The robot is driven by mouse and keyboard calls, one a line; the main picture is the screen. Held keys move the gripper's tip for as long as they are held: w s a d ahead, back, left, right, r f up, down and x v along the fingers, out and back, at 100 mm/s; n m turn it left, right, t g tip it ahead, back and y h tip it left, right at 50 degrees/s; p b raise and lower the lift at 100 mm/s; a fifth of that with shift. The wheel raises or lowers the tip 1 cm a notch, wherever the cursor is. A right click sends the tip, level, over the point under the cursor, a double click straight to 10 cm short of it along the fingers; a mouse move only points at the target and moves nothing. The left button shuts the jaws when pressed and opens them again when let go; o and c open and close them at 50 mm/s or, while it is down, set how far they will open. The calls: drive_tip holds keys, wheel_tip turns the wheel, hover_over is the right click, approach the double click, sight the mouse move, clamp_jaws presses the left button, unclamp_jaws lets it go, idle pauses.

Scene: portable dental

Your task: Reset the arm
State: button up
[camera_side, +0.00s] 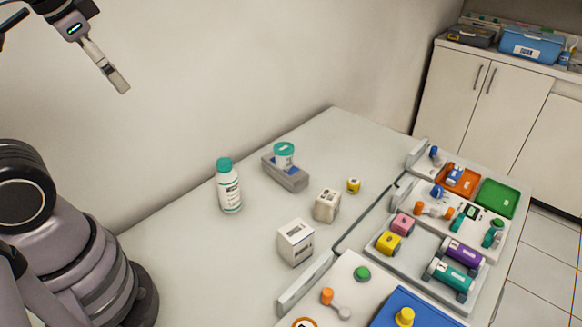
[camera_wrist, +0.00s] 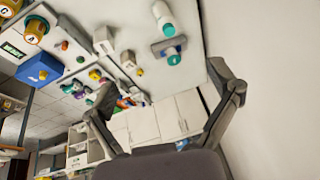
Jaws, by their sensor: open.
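My gripper (camera_side: 120,82) is raised at the upper left of the side view, in front of the wall and well above the table. In the wrist view its two fingers are spread wide apart (camera_wrist: 168,102), with nothing between them. My gripper touches nothing. The table top (camera_side: 190,275) lies below and to the right of it.
A white bottle with a teal cap (camera_side: 229,190), a grey holder with a teal-lidded jar (camera_side: 284,165), two white boxes (camera_side: 296,242) (camera_side: 326,206) and a small yellow item (camera_side: 353,185) stand on the table. Trays with colored parts (camera_side: 492,198) fill the right. Cabinets (camera_side: 490,90) stand behind.

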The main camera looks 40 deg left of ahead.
drive_tip(key=shift+s+d+r+n+t+h, duration=0.1)
drive_tip(key=shift+s+d+n+t+h, duration=0.2)
drive_tip(key=shift+s, duration=0.3)
drive_tip(key=shift+s+d+r+n+t+h, duration=0.1)
drive_tip(key=shift+s+d+n+t+h, duration=0.1)
drive_tip(key=shift+s+d+n+t, duration=0.25)
